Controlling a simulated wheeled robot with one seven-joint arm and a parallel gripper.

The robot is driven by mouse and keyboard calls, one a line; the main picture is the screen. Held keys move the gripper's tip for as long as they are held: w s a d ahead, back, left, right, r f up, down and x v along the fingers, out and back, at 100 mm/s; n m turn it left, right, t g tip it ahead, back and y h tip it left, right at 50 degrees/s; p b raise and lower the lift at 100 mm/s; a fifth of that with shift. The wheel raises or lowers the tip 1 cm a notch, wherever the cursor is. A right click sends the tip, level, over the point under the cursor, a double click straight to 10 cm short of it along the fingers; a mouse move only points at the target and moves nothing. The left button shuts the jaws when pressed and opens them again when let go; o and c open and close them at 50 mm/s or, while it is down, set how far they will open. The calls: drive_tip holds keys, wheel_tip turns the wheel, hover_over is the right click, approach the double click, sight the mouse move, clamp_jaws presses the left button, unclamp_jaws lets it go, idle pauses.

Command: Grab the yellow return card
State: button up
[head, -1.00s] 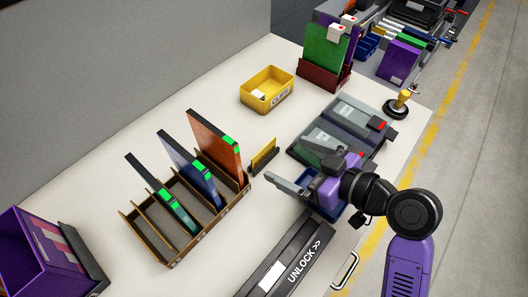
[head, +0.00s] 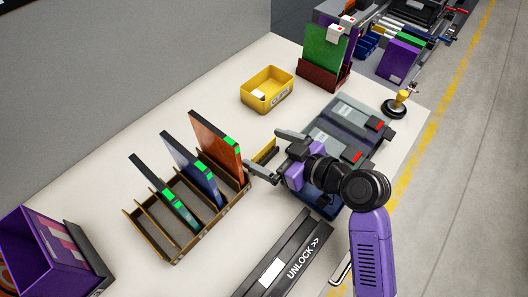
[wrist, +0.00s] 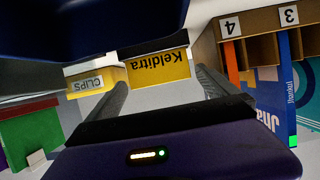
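The yellow return card (head: 263,149) stands upright in a small dark holder just right of the slotted rack. In the wrist view the card (wrist: 157,69) appears upside down and reads "Keldrita" or similar, with its dark holder (wrist: 155,43) at its edge. My gripper (head: 262,151) is open, with its two fingers spread on either side of the card. In the wrist view the fingertips (wrist: 161,78) flank the card with a gap on both sides. Nothing is held. Contact with the card does not show.
A brown slotted rack (head: 150,236) with several upright thin cases is close to the left finger. A yellow CLIPS bin (head: 257,103) is behind. Grey devices (head: 340,125) lie under and beside my arm. A black "UNLOCK" bar (head: 290,255) lies in front. White table is clear between rack and bin.

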drive_tip(key=c, duration=1.1)
drive_tip(key=shift+r, duration=0.15)
